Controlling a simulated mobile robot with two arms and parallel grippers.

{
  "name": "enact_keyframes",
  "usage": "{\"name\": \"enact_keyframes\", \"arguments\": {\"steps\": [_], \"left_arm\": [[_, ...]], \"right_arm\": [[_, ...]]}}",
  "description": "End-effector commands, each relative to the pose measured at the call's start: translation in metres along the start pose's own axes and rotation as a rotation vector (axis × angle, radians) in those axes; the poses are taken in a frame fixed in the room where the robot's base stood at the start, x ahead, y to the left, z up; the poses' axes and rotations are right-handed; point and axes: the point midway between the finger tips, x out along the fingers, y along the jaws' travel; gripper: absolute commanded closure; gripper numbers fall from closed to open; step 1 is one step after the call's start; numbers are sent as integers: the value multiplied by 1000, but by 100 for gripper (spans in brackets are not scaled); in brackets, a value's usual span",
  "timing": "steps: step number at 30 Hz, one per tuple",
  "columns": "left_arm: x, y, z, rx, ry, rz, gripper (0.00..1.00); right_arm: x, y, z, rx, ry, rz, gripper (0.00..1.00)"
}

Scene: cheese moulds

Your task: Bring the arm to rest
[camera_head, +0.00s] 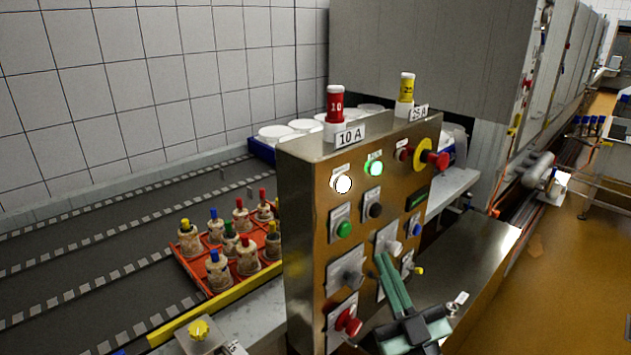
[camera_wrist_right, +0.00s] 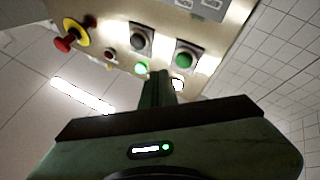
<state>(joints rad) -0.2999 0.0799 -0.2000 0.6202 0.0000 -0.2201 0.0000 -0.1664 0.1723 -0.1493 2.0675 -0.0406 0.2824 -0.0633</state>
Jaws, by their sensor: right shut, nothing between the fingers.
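My right gripper (camera_head: 392,283) is in front of the lower part of a metal control panel (camera_head: 308,215) in the head view. Its green fingers are shut together with nothing between them and point up toward the panel's switches. I cannot tell whether the fingertips touch the panel. In the right wrist view the shut fingers (camera_wrist_right: 157,88) stand before the panel face (camera_wrist_right: 215,40), with a lit green lamp and a lit white lamp near them. My left gripper is not in view.
A red crate (camera_head: 203,284) with several moulds stands on the dark conveyor (camera_head: 80,270) at left. A red emergency button (camera_head: 441,160) sticks out at the panel's upper right. A red fuse (camera_head: 335,103) and a yellow one (camera_head: 407,87) stand on top. Brown floor (camera_head: 540,280) is open at right.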

Motion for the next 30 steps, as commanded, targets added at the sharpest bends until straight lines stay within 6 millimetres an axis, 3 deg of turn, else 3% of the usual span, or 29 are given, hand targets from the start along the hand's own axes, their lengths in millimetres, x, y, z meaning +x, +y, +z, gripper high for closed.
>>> {"name": "enact_keyframes", "arguments": {"steps": [5,9,12,15,21,29,30], "left_arm": [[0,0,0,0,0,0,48],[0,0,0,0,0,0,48],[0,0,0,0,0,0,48],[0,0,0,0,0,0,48],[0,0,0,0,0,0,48],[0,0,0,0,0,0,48],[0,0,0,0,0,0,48]], "right_arm": [[-46,-12,72,54,-440,-16,100],[-114,-25,119,100,-823,-35,100],[-171,-34,137,131,-1076,-50,100],[-219,-41,141,152,-1270,-65,100],[-293,-50,132,180,-1554,-88,100],[-368,-57,103,207,-1847,-116,100],[-373,-59,112,207,-1861,-118,100]]}}
